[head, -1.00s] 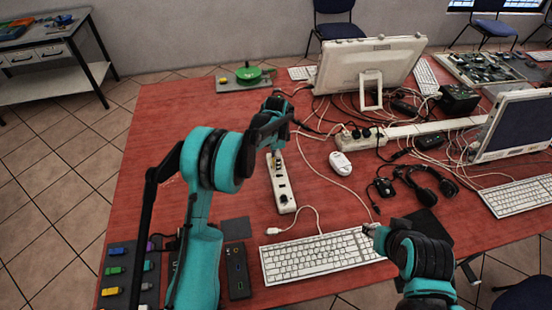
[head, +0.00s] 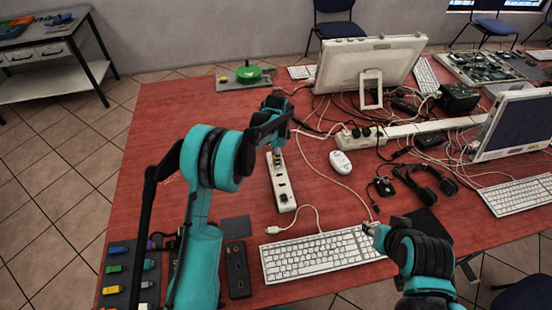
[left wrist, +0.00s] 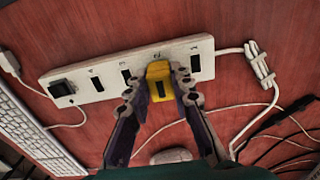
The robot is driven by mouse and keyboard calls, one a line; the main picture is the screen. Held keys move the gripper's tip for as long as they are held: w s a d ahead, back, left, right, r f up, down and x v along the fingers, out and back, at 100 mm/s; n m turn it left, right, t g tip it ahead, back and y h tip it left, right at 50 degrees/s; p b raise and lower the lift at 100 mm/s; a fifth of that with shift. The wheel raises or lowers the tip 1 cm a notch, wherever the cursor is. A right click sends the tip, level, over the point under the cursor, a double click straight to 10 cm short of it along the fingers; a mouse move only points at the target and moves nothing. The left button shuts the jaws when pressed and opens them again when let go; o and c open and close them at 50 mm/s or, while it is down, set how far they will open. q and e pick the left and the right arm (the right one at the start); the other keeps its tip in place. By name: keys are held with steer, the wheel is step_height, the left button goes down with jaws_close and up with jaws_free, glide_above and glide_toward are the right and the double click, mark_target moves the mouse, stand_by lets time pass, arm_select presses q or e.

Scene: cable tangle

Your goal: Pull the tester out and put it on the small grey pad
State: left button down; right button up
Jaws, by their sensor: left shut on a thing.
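The tester (left wrist: 158,80) is a small yellow block with a dark slot, at a socket of the white power strip (left wrist: 105,75). I cannot tell how deep it sits in the strip. My left gripper (left wrist: 160,92) is shut on the tester, one finger on each side. In the head view my left gripper (head: 277,152) is over the far part of the strip (head: 284,196) and mostly hides the tester. The small grey pad (head: 236,229) is bare, left of the strip's near end. My right gripper (head: 372,230) is by the keyboard's right end; its fingers are too small to read.
A white keyboard (head: 320,255) lies in front of the strip, with a dark socket box (head: 238,270) to its left. A white mouse (head: 340,163), a headset (head: 425,185) and tangled cables lie to the right. A green reel (head: 249,74) stands at the back.

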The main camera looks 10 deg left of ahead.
arm_select(q)
steer(key=shift+r+p, duration=0.75)
steer(key=shift+r, duration=0.65)
